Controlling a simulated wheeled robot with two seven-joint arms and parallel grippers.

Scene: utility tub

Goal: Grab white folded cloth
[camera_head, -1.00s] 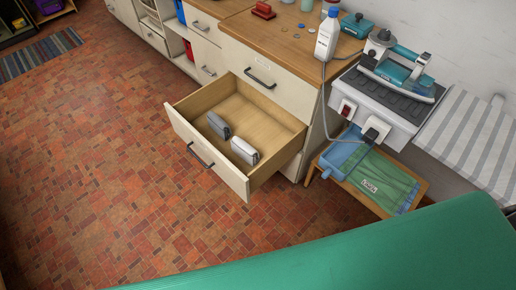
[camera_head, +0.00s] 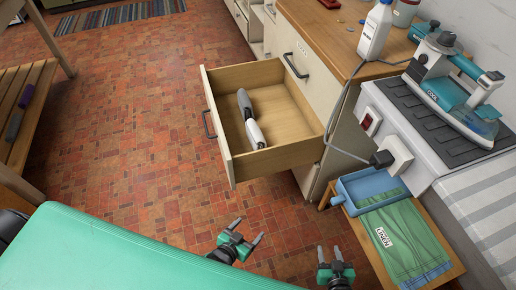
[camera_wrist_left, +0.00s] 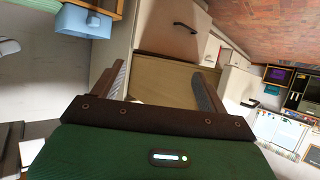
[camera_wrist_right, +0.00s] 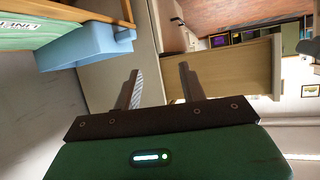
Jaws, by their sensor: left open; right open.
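A white folded cloth (camera_head: 255,134) sits in the open wooden drawer (camera_head: 285,158), toward its front panel. A grey folded cloth (camera_head: 243,101) lies just behind it, almost in line. My left gripper (camera_head: 249,230) is open and empty, below the drawer front in the head view. My right gripper (camera_head: 329,252) is open and empty, further right and lower. Both are apart from the cloths. The left wrist view shows the drawer (camera_wrist_left: 160,86) between the open fingers. The right wrist view shows the drawer's side (camera_wrist_right: 232,72) beyond the fingers. Neither cloth is discernible in the wrist views.
A teal padded surface (camera_head: 110,255) fills the lower left. A blue tray (camera_head: 368,186) and green folded fabric (camera_head: 405,240) lie on a low wooden stand at right. An iron (camera_head: 455,90) and a bottle (camera_head: 375,32) stand above. Brick-patterned floor left of the drawer is clear.

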